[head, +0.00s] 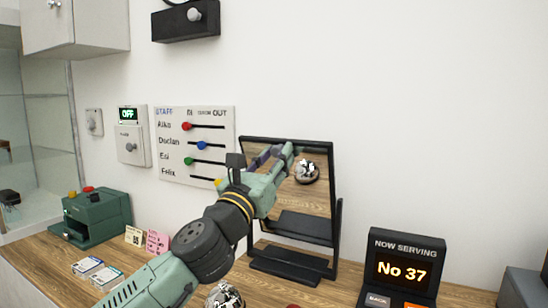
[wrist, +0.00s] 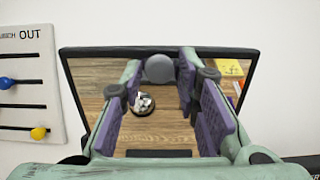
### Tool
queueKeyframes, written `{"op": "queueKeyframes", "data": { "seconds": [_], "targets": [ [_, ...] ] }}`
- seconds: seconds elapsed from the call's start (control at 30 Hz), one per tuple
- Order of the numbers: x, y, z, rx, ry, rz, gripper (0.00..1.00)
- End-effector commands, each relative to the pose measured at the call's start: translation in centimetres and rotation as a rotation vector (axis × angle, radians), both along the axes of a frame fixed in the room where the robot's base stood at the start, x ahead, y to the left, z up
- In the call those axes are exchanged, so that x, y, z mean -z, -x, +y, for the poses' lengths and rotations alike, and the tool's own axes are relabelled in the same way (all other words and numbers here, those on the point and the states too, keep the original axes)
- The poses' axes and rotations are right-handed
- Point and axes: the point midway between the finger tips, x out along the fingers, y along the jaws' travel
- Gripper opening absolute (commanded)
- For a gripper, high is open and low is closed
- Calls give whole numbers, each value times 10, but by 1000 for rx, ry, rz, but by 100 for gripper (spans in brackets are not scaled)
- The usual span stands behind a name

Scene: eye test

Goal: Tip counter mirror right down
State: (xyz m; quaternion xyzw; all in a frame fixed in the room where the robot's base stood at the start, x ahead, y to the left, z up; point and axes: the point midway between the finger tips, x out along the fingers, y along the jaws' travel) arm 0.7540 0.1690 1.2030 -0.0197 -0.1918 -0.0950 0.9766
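The counter mirror (head: 312,207) has a black frame and stands on a black stand on the wooden counter. Its glass reflects mostly counter wood and a round black-and-white object. In the wrist view the mirror (wrist: 88,82) fills the middle, its top edge level. My gripper (head: 274,168) is in front of the glass, over its left part in the head view. In the wrist view my gripper (wrist: 165,95) has its purple-padded fingers spread apart with nothing between them. Reflections overlap the fingers, so I cannot tell whether they touch the mirror.
A round patterned object (head: 225,297) sits at the front, beside my arm. A green machine (head: 97,217) and cards (head: 97,268) are at left. A slider board (head: 195,145) hangs on the wall.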

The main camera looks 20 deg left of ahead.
Motion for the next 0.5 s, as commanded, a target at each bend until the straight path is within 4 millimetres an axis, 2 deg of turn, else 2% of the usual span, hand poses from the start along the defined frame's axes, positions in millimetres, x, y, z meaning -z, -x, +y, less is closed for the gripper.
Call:
{"op": "queueKeyframes", "data": {
  "seconds": [0.13, 0.5],
  "targets": [
    [-1, 0, 0, 0, -1, -2, 40],
    [1, 7, 3, -3, 0, -3, 40]
  ]
}}
